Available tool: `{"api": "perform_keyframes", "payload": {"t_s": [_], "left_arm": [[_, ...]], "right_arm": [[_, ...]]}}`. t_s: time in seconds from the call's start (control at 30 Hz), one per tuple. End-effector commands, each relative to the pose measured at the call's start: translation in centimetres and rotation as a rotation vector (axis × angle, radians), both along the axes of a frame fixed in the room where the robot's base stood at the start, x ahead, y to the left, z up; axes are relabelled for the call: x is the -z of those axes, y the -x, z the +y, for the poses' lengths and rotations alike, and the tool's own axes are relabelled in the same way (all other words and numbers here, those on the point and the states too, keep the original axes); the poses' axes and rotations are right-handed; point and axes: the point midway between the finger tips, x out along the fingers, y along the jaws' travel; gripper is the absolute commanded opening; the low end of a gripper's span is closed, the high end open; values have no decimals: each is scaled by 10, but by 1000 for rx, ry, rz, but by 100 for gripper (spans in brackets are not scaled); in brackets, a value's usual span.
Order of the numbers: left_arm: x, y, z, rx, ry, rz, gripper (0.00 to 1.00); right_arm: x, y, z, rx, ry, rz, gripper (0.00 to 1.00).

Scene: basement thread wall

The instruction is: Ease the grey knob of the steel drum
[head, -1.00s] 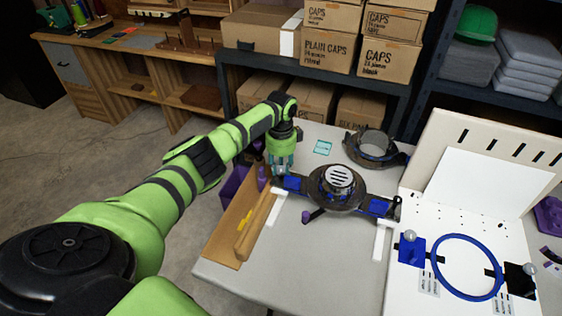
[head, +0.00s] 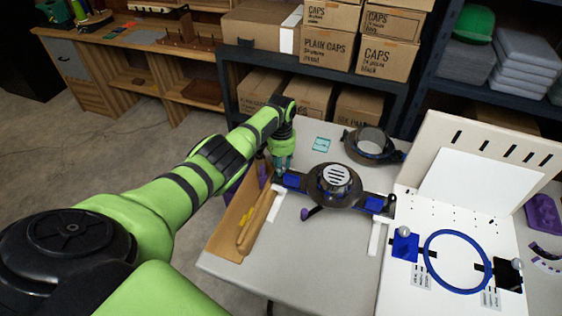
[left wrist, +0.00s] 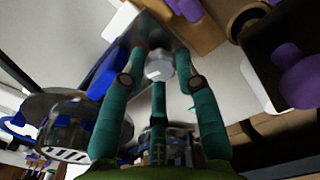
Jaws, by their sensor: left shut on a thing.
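The steel drum (head: 346,199) is a round dark metal body with a slotted pale top, on a bar with blue blocks, on the light table. In the left wrist view its shiny side (left wrist: 62,120) shows at the left. My left gripper (head: 278,176) is at the left end of the bar, pointing down. The grey knob (left wrist: 159,66) is small and many-sided, and shows between my teal fingers in the left wrist view. My left gripper (left wrist: 158,80) is shut on it. The fingers hide the knob in the head view. My right gripper is out of view.
A purple-tipped lever (head: 309,212) sticks out at the drum's front. A second round device (head: 372,146) stands behind. A white board with a blue ring (head: 428,262) stands right. The table's front is clear.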

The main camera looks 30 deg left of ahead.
Motion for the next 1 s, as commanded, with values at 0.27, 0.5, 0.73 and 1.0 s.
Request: {"api": "perform_keyframes", "payload": {"t_s": [0.27,0.5,0.73,1.0], "left_arm": [[-2,-1,1,-157,-3,-3,0],[-2,-1,1,-219,-3,-4,0],[-2,-1,2,-232,-4,-4,0],[-2,-2,2,-231,-4,-5,36]], "right_arm": [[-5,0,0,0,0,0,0],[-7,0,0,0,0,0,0],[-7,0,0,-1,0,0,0],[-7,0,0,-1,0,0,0]]}}
